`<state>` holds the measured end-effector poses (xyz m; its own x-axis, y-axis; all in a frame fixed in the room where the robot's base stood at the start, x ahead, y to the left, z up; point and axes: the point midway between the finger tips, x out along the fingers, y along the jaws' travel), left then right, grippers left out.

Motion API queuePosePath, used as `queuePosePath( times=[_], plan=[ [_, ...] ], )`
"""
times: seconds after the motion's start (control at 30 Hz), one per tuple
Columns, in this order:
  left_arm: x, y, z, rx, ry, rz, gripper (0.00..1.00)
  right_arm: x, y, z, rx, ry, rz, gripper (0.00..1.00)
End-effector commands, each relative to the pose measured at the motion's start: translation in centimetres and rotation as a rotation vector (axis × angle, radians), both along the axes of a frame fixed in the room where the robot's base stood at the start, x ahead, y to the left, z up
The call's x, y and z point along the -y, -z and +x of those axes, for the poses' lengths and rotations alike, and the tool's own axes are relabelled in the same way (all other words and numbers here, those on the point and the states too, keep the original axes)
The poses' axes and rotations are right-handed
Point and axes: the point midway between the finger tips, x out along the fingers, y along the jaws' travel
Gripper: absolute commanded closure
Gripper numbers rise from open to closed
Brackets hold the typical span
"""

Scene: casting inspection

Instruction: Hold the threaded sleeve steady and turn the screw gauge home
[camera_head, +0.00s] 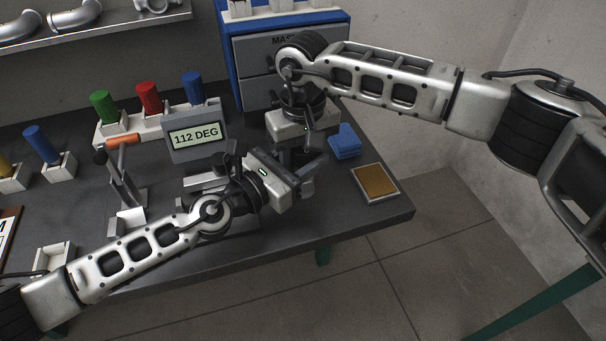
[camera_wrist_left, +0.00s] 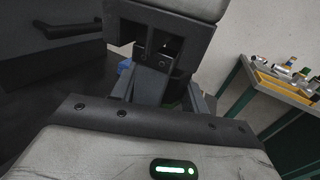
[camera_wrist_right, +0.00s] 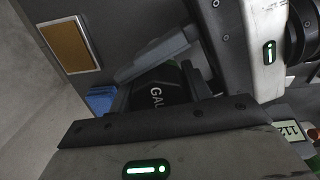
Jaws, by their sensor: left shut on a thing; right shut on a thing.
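My right gripper (camera_head: 304,152) points down over the front right of the bench and is shut on the screw gauge. In the right wrist view, the dark screw gauge (camera_wrist_right: 157,94) shows part of its white lettering between the fingers. My left gripper (camera_head: 303,178) comes in from the left, just below the right one, and is shut on the threaded sleeve. The two grippers are close together. I cannot see how deep the gauge sits in the sleeve.
A display (camera_head: 195,134) reads 112 DEG. A blue block (camera_head: 344,142) and a brown-topped tray (camera_head: 375,182) lie to the right of the grippers. A lever with an orange handle (camera_head: 123,141) stands left. Red, green and blue cylinders stand in a white rack (camera_head: 128,134) behind.

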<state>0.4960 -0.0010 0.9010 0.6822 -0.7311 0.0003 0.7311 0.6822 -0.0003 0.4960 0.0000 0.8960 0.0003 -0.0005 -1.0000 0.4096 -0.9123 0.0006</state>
Motion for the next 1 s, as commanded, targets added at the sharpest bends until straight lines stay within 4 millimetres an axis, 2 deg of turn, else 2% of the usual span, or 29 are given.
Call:
queuePosePath(
  times=[0.17, 0.2, 0.27, 0.63, 1.0],
  plan=[
    [-0.1, 0.0, 0.1, 0.000, -0.004, 0.000, 1.00, 0.1, -0.1, 0.1, 0.001, 0.004, 0.000, 0.79],
    [-0.1, 0.0, 0.1, 0.000, -0.004, 0.000, 1.00, 0.1, -0.1, 0.1, 0.001, 0.003, 0.000, 0.46],
    [-0.1, 0.0, 0.1, 0.000, -0.004, 0.000, 1.00, 0.0, -0.1, 0.1, 0.001, 0.003, 0.000, 0.30],
    [0.1, 0.0, -0.1, -0.001, 0.002, -0.001, 1.00, -0.1, -0.4, 0.0, 0.002, -0.001, 0.004, 0.30],
    [0.1, 0.1, -0.1, -0.002, 0.004, -0.001, 1.00, -0.1, -4.5, 0.1, 0.005, 0.000, 0.004, 0.30]
  ],
)
